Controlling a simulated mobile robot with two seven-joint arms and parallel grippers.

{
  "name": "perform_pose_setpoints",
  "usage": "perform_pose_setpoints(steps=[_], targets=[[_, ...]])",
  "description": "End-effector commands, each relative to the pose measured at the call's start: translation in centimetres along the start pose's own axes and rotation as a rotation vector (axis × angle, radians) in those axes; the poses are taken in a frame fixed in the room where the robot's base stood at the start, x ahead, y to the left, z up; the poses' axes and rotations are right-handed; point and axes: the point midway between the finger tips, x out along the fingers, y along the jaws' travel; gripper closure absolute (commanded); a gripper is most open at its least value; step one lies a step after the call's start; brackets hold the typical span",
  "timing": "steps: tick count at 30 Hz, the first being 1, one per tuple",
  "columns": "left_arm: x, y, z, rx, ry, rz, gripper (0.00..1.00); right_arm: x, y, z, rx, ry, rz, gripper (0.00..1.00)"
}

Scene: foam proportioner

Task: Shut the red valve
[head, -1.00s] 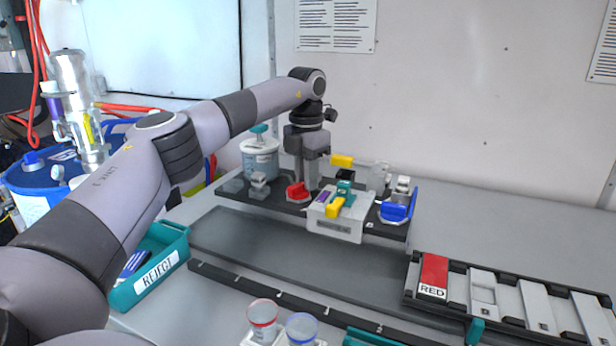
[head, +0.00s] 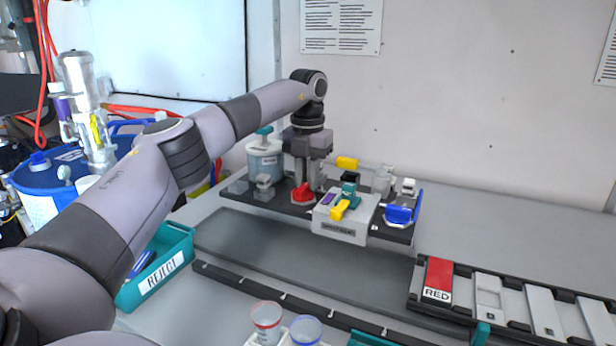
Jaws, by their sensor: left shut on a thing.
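The red valve (head: 303,194) sits on the dark base plate of the foam proportioner, left of its light grey block (head: 345,217). My left gripper (head: 304,184) points straight down over the red valve and is shut on its handle. The fingers hide part of the handle, so its exact angle is hard to tell. My right gripper is not in view.
A blue valve (head: 403,210) stands at the plate's right end, and yellow and teal handles sit by the block. A clear jar (head: 264,160) stands behind left. A teal REJECT bin (head: 160,268) and two cups are nearer. The right back table is clear.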

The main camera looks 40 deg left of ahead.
Motion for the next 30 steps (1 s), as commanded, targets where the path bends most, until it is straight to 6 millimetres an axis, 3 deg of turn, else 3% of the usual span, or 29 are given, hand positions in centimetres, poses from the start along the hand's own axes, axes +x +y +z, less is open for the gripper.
perform_pose_setpoints(steps=[7, 8, 9, 10, 20, 30], targets=[[-0.2, 0.1, 0.1, -0.005, -0.006, -0.001, 1.0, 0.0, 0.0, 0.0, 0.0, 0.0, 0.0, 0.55], [-0.2, 0.1, 0.1, -0.005, -0.006, -0.002, 0.75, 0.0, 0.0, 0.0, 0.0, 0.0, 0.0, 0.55], [-0.2, 0.1, 0.1, -0.004, -0.006, -0.002, 0.62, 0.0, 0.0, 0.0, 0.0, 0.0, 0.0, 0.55], [-0.2, 0.1, 0.1, -0.004, -0.005, -0.002, 0.56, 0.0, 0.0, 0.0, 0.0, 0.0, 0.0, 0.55], [-0.3, 0.0, 0.1, -0.002, -0.003, -0.001, 0.56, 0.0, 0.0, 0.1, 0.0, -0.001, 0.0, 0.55], [-5.5, 0.0, 0.1, -0.003, -0.006, -0.002, 0.56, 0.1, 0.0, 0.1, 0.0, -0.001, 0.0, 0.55]])
